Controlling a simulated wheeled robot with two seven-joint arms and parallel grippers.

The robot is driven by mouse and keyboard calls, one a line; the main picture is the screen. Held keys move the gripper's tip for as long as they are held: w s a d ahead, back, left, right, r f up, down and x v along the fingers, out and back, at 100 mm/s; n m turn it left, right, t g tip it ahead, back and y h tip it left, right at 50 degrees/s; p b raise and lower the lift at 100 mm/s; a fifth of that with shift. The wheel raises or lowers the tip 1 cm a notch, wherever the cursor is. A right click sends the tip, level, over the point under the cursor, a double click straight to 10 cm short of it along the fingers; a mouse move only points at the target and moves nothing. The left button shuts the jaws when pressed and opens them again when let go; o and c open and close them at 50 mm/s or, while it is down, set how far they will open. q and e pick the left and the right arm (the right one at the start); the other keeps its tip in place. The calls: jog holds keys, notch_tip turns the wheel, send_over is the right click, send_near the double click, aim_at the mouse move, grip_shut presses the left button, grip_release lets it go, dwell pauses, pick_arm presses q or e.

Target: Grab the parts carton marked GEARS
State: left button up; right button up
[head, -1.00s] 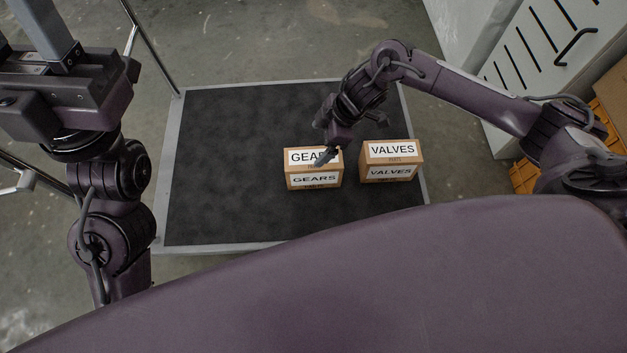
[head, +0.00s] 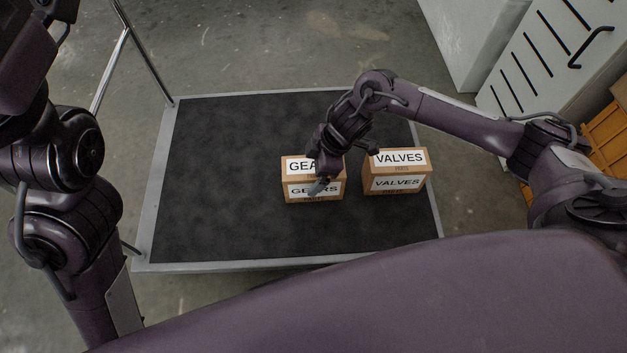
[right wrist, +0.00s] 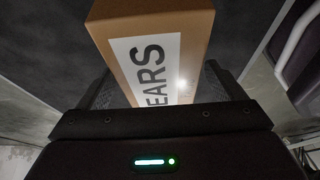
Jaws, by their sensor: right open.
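The GEARS carton (head: 295,191) is a brown box with white labels, standing on the dark cart top (head: 220,200). My right gripper (head: 322,184) is over it and hides part of its upper label. In the right wrist view the carton (right wrist: 190,25) lies between the two open fingers (right wrist: 158,88), with "EARS" readable. I see a finger on either side of it; whether they touch it, I cannot tell. My left arm is at the left edge, with its gripper (head: 58,12) mostly cut off by the frame.
The VALVES carton (head: 396,158) stands just right of the GEARS carton, with a narrow gap. The cart has a grey rim and a metal handle (head: 112,70) at its left. A white slotted cabinet (head: 545,60) and an orange crate (head: 590,135) stand at the right. The cart's left half is clear.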

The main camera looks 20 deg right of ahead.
jog(key=shift+f+p, duration=0.25)
jog(key=shift+p, duration=0.05)
dwell(0.6)
jog(key=shift+w, duration=0.1)
grip_shut()
dwell(0.4)
